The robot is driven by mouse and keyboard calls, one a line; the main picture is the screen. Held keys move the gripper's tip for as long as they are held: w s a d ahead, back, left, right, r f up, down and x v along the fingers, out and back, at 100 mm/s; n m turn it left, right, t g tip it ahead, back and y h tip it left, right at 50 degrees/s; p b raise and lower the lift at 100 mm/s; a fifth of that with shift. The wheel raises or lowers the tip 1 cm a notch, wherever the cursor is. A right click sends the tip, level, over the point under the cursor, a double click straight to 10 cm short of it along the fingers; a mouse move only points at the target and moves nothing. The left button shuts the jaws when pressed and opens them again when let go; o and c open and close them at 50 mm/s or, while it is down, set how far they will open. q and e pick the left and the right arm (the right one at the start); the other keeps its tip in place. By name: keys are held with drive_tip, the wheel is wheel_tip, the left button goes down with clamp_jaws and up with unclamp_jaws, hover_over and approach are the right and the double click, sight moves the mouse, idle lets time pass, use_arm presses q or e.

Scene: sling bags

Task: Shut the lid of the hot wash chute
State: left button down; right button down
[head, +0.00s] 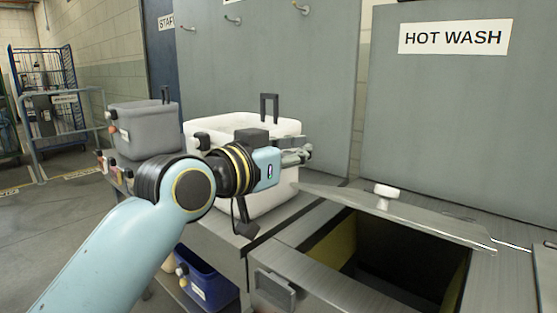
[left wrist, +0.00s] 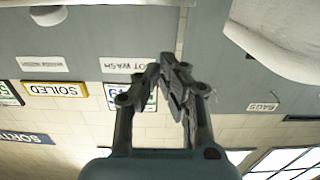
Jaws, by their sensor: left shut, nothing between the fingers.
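The hot wash chute's lid (head: 430,222) is a thin grey metal panel with a white knob (head: 386,192). It is raised off the opening and shows at a shallow angle, almost edge-on. The dark chute opening (head: 400,262) with yellow inner walls is uncovered in front of it. My left gripper (head: 303,155) is shut and empty, left of the lid and apart from the knob, in front of the white bin. In the left wrist view, which is upside down, my left gripper's fingertips (left wrist: 170,62) meet with nothing between them. My right gripper is out of view.
A white bin (head: 270,200) with a black handle stands left of the chute, close behind my left arm. A grey bin (head: 142,125) is farther left and a blue bin (head: 207,292) lower down. A "HOT WASH" sign (head: 455,37) hangs on the grey back panel.

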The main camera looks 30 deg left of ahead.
use_arm(q)
drive_tip(key=shift+x, duration=1.1)
drive_tip(key=f, duration=0.1)
drive_tip(key=s+f, duration=0.1)
drive_tip(key=shift+a+f, duration=0.1)
drive_tip(key=shift+f, duration=0.2)
drive_tip(key=shift+s+a+f+b, duration=0.1)
drive_tip(key=shift+s+f+b, duration=0.25)
drive_tip(key=shift+f, duration=0.25)
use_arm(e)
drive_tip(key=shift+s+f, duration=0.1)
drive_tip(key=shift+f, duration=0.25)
